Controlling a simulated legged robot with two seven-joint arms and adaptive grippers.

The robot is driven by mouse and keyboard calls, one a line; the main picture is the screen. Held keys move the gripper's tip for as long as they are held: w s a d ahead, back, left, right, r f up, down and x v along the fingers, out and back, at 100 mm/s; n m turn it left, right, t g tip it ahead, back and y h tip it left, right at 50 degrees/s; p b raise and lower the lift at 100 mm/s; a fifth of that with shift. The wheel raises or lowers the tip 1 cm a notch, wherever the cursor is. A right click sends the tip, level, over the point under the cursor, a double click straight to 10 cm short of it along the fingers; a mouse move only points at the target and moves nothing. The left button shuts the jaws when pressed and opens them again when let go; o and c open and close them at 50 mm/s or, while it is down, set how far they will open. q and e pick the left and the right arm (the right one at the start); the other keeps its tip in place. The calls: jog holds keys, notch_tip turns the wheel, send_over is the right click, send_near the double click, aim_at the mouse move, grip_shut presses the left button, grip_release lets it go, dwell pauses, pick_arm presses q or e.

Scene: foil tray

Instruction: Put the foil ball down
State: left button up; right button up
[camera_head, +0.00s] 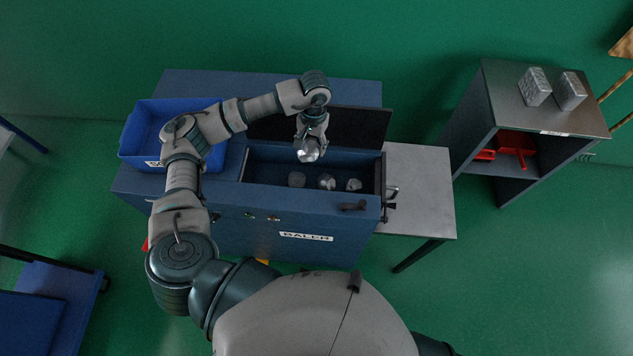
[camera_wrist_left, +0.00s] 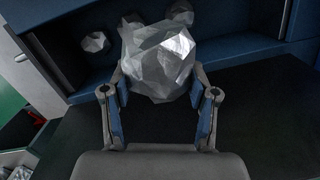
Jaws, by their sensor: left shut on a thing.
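The foil ball (camera_head: 307,153) is a crumpled silver lump held at the tips of my left gripper (camera_head: 311,140). In the left wrist view the foil ball (camera_wrist_left: 158,60) sits between the two blue-padded fingers of my left gripper (camera_wrist_left: 160,95), which are shut on it. It is above the open chamber of the blue baler (camera_head: 250,160). Several other foil balls lie on the chamber floor, among them one at the right (camera_head: 354,185) and one in the middle (camera_head: 327,182). My right gripper is not in view.
A blue bin (camera_head: 135,135) stands on the baler's left end, partly behind my arm. The dark open lid (camera_head: 365,128) stands behind the chamber. A grey side table (camera_head: 425,190) is at right. A shelf (camera_head: 510,105) beyond carries two pressed foil blocks (camera_head: 535,86).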

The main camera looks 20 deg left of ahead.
pick_arm(q)
jog(key=s+a+f+y+p, duration=0.1)
jog(key=s+a+f, duration=0.1)
jog(key=a, duration=0.5)
jog(key=s+a+f, duration=0.1)
jog(key=s+a, duration=0.1)
jog(key=a, duration=0.4)
jog(key=b, duration=0.5)
send_over(272, 178)
jog(key=shift+y, duration=0.3)
jog(key=x, duration=0.4)
jog(key=w+d+x, duration=0.1)
jog(key=x, duration=0.3)
jog(key=d+x, duration=0.1)
jog(key=x, duration=0.3)
jog(key=shift+w+f, duration=0.3)
jog(key=shift+f, duration=0.5)
jog(key=f, duration=0.1)
jog(key=f+b, duration=0.2)
jog(key=f, duration=0.1)
jog(key=shift+d, duration=0.35)
jog(key=shift+f, duration=0.15)
jog(key=shift+a, duration=0.1)
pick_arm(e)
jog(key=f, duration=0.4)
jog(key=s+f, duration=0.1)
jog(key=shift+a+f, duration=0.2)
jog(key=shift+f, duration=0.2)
